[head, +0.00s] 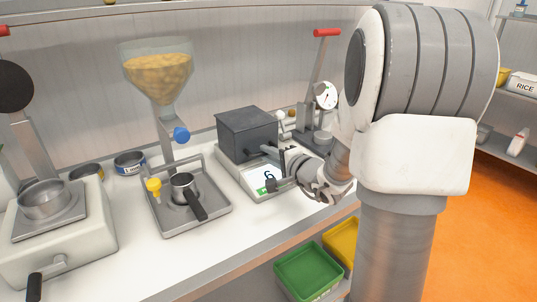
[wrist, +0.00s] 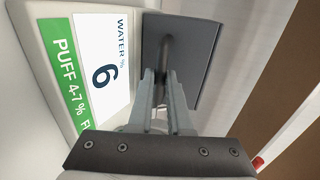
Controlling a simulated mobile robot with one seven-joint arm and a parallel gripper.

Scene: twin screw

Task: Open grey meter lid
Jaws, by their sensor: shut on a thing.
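The meter is a pale box with a dark grey block-shaped lid (head: 248,130) on its rear part, in the middle of the counter in the head view. The lid looks down and level. Its front face also shows in the wrist view (wrist: 207,48), with a grey bar handle (wrist: 166,50). My gripper (wrist: 160,80) is shut on the handle. In the head view my gripper (head: 273,168) is at the lid's front, partly covering the display (head: 268,178). The display (wrist: 95,65) reads "WATER %" and 6, beside a green "PUFF 4-7 %" strip.
Left of the meter stands a hopper (head: 158,75) of yellow pieces over a metal tray (head: 222,208) with a small pot (head: 184,187). A press with a red handle (head: 327,33) stands behind right. A green bin (head: 309,270) sits below the counter. The counter's front strip is clear.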

